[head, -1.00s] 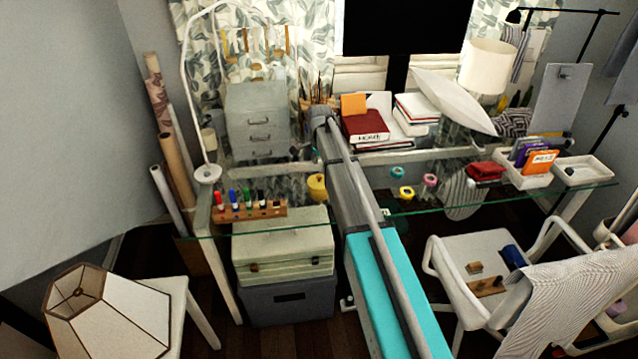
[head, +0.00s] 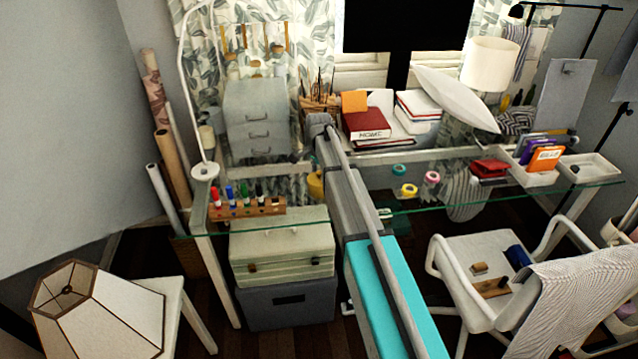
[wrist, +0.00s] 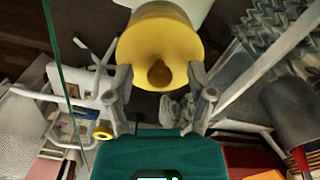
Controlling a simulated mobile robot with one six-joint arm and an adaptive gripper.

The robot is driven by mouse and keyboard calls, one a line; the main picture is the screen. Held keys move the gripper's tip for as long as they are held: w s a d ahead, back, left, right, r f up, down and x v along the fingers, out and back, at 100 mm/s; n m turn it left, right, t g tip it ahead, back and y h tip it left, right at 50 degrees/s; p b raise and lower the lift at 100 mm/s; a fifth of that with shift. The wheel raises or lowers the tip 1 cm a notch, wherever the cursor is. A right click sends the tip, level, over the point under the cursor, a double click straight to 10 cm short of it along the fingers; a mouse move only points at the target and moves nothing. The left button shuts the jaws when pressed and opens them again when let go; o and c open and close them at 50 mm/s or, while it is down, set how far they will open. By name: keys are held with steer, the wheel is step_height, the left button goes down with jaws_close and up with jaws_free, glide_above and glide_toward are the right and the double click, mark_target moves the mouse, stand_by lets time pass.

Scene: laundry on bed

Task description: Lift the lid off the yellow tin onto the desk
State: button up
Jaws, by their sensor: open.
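The yellow tin (head: 315,184) stands on the glass desk (head: 290,172), partly hidden behind my arm in the head view. In the wrist view its round yellow lid (wrist: 150,38) fills the top middle, with a darker knob (wrist: 159,75) facing the camera. My gripper (wrist: 160,84) is open and empty, with one finger on each side of the knob. I cannot tell how far the fingertips are from the lid. The gripper is hidden in the head view.
A marker rack (head: 247,207) sits left of the tin, and grey drawers (head: 254,120) stand behind it. Tape rolls (head: 409,190) lie right of my arm. Books (head: 366,124) and a white pillow (head: 455,98) are at the back. Clear glass shows around the tape rolls.

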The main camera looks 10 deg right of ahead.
steer(key=shift+f, duration=0.15)
stand_by(0.5)
jaws_close()
